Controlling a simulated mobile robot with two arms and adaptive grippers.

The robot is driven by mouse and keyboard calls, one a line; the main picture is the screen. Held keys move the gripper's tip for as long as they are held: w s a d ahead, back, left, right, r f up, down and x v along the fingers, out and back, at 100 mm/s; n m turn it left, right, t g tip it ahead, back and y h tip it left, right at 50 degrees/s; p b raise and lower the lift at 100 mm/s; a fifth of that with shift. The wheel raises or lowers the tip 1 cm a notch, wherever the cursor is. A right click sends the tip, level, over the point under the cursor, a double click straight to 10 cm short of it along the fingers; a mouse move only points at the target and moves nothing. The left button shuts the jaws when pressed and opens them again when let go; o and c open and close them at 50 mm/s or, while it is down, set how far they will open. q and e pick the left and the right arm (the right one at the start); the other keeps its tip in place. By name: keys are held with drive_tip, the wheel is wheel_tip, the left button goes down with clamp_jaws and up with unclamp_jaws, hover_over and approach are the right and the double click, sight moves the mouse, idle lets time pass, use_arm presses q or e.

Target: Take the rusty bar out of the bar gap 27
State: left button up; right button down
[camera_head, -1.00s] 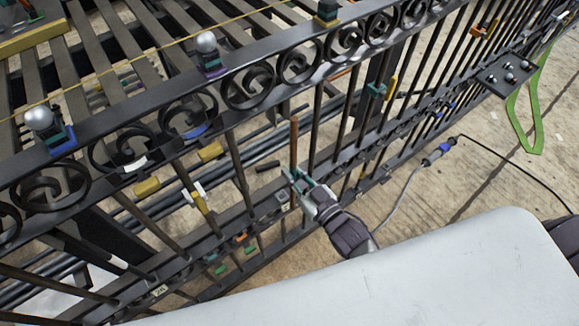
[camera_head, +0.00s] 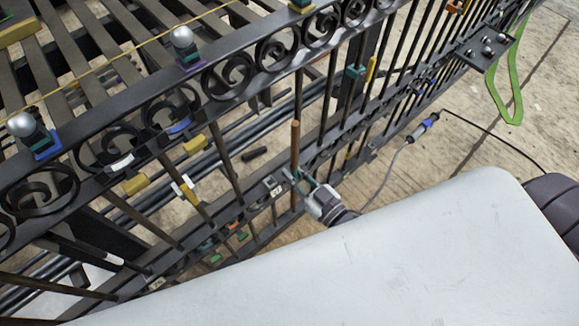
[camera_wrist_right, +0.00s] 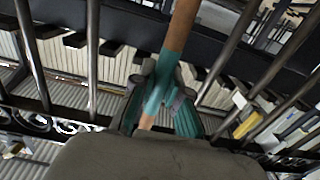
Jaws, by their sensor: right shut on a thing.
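The rusty bar (camera_head: 295,143) is a thin brown rod standing nearly upright among the dark bars of the scroll gate (camera_head: 118,82). My right gripper (camera_head: 303,182) is shut on its lower part. In the right wrist view the rusty bar (camera_wrist_right: 181,35) runs up between the teal fingers of the right gripper (camera_wrist_right: 160,105), with a short end showing below them. The tag reading 27 (camera_head: 277,190) is on the lower rail just left of the bar. I cannot tell whether the bar's ends are free of the rails. My left gripper is not in view.
A green strap (camera_head: 497,85) hangs by a dark plate with bolts (camera_head: 487,47) at the right. A large pale surface (camera_head: 400,250) fills the lower right. Yellow blocks (camera_head: 195,145) sit along the gate.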

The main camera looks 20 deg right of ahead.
drive_tip(key=shift+p+v, duration=0.5)
drive_tip(key=shift+v, duration=1.55)
drive_tip(key=shift+r, duration=0.15)
